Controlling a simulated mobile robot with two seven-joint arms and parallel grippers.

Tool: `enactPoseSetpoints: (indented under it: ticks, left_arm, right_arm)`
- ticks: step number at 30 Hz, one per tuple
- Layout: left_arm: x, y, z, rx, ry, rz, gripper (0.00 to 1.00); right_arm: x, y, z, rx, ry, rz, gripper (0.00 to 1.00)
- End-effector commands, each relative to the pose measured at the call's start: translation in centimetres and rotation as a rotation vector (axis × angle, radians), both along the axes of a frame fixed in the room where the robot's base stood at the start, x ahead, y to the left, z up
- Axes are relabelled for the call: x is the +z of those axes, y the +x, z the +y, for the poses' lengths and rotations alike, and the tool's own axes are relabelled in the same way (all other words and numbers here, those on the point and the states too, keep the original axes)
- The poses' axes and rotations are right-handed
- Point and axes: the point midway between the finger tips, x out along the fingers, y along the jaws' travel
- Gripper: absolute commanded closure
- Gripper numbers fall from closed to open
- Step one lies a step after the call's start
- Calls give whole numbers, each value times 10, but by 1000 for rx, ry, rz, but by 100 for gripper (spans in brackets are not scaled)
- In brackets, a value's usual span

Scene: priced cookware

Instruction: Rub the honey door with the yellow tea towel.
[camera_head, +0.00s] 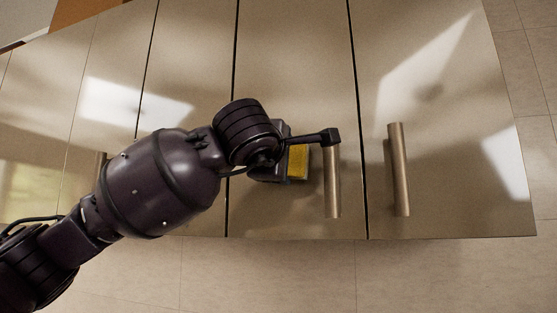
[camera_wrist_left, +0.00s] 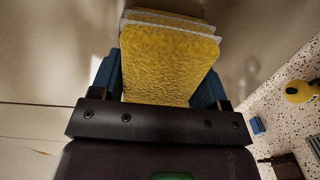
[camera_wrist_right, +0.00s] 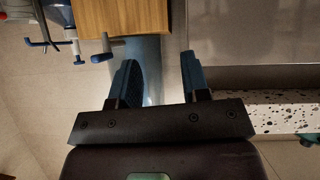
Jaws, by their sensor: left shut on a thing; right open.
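The yellow tea towel (camera_head: 298,163) is a folded pad with pale layers at its edge. My left gripper (camera_head: 284,163) is shut on it, in front of a glossy honey-beige door (camera_head: 290,60) and left of that door's bar handle (camera_head: 333,185). In the left wrist view the towel (camera_wrist_left: 168,62) sits between both fingers, with the door surface (camera_wrist_left: 50,60) behind it. I cannot tell whether towel and door touch. My right gripper (camera_wrist_right: 160,80) is open and empty in the right wrist view; it is not visible in the head view.
Similar doors flank this one, with another bar handle (camera_head: 398,170) at right. A tiled floor (camera_head: 270,275) lies below. A speckled counter (camera_wrist_left: 279,105) with small items shows in the left wrist view. A wooden block (camera_wrist_right: 125,15) and grey panel (camera_wrist_right: 250,45) are beyond my right fingers.

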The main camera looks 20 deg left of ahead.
Motion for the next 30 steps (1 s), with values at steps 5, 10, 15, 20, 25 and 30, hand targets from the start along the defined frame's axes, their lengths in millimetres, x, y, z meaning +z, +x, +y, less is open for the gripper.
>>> enactPoseSetpoints:
  ticks: [5, 10, 15, 20, 25, 30]
  left_arm:
    - [0, -11, -1, -1, 0, -1, 50]
    - [0, -25, -2, -1, 0, -2, 50]
    - [1, -39, -2, 0, 0, -2, 50]
    - [0, -51, -3, -1, 0, -2, 50]
    - [0, -59, -3, 0, 0, -2, 50]
    - [0, -60, -3, 0, -1, -1, 50]
  right_arm:
    - [-1, 3, 1, 2, 0, -5, 57]
    - [-1, 8, 1, 5, 0, -12, 57]
    - [-2, 8, 2, 5, 0, -13, 57]
    - [-4, 7, 1, 4, 0, -10, 57]
    - [-6, 3, 1, 2, 0, -2, 57]
    - [-9, -2, 0, 0, 0, 7, 57]
